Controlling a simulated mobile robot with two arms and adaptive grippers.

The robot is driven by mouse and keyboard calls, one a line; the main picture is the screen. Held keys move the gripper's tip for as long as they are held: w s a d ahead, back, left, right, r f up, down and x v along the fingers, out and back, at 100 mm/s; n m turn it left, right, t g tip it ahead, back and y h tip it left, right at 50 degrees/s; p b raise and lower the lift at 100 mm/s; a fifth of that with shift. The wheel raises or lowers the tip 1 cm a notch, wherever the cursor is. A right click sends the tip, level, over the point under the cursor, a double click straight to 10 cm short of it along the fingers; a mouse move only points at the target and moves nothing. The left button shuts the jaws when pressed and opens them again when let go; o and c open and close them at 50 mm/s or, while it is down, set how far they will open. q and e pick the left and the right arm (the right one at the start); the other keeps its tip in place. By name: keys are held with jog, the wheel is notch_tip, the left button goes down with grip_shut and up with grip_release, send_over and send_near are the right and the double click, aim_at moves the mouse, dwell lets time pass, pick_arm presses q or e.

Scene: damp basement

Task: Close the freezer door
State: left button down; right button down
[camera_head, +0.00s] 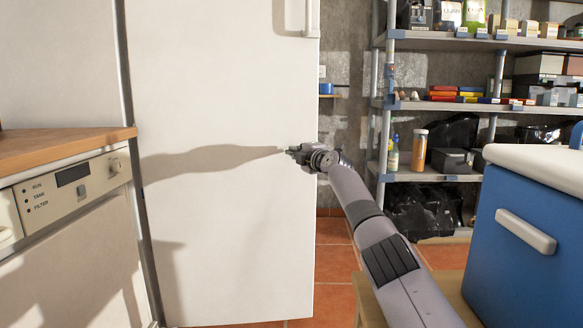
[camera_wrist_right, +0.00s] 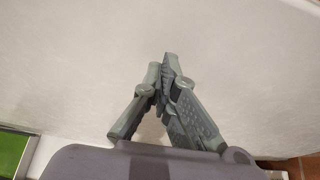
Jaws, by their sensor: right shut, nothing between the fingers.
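The freezer door (camera_head: 220,235) is a tall, plain white panel in the middle of the head view. A white handle (camera_head: 311,16) is at its top right edge, cut off by the top of the picture. My right gripper (camera_head: 292,151) is in front of the door, near its right edge and below the handle. In the right wrist view the fingers (camera_wrist_right: 167,68) are shut and empty, pointing at the white surface (camera_wrist_right: 75,70). I cannot tell whether they touch it, nor how far the door stands open. My left gripper is not in view.
A wooden counter (camera_head: 60,146) over a white appliance (camera_head: 85,250) stands at the left. A blue box (camera_head: 520,275) with a white lid is at the right. Grey shelves (camera_head: 430,42) with boxes and jars stand behind. Some red tile floor (camera_head: 333,262) is bare beside the door.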

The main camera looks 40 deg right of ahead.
aim_at(287, 130)
notch_tip(287, 130, up, 6)
jog(key=shift+f, duration=0.1)
dwell(0.4)
